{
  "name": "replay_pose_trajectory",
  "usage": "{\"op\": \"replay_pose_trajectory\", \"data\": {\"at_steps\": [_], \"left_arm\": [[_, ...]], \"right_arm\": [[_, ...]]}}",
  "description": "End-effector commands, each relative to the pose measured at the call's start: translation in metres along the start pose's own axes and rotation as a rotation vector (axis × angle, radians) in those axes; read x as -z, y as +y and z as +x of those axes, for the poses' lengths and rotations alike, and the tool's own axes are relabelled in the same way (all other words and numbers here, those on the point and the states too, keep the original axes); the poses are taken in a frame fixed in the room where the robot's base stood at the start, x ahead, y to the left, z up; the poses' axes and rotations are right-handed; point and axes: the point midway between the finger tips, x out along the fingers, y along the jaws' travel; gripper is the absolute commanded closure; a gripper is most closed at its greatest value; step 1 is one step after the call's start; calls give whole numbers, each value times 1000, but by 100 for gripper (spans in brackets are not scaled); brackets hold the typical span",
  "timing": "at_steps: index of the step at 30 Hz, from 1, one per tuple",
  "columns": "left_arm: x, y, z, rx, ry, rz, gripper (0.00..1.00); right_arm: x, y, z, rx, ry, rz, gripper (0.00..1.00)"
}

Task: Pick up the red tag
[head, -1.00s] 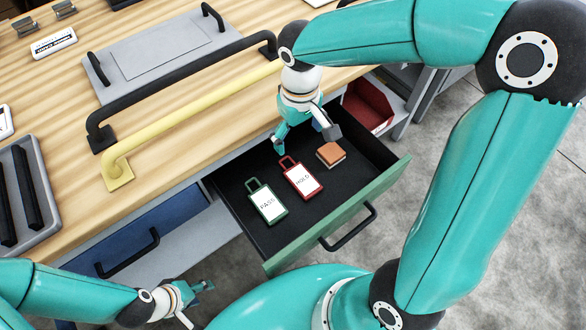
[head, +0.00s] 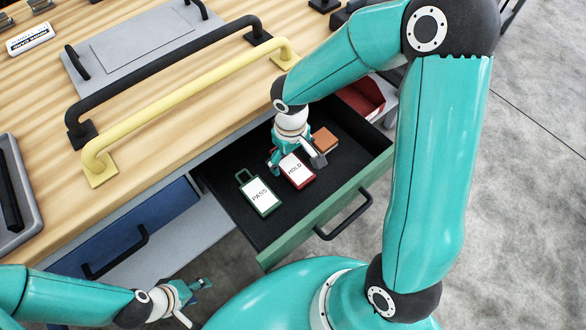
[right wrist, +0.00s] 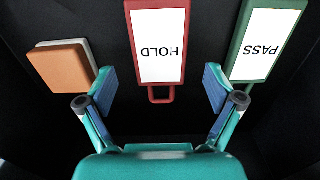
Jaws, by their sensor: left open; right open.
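The red tag (head: 298,171), a white card in a red frame reading HOLD, lies flat in the open drawer. In the right wrist view the red tag (right wrist: 158,48) lies ahead, its handle loop pointing toward my gripper. My right gripper (head: 295,163) is open above the tag's handle end and hides part of it. In the wrist view the right gripper's fingers (right wrist: 158,90) stand apart on either side of the handle, with nothing between them gripped. My left gripper (head: 198,303) is open and empty at the lower left, outside the drawer.
A green PASS tag (head: 259,196) lies left of the red tag. An orange-brown block (head: 325,138) lies to its right, close to my right gripper; it also shows in the wrist view (right wrist: 60,68).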

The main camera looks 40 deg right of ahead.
Motion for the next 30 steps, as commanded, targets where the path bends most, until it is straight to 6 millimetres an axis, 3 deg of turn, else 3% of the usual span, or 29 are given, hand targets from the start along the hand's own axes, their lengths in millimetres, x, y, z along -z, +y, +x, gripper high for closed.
{"op": "replay_pose_trajectory", "data": {"at_steps": [4,12,24,30], "left_arm": [[0,-2,5,0,0,0,51],[0,-2,5,0,0,0,51],[0,-2,5,0,0,0,51],[0,-2,5,0,0,0,51]], "right_arm": [[0,0,19,0,-2,0,8],[1,0,21,0,2,0,8],[0,0,21,0,1,0,72],[0,0,20,0,2,1,72]]}}
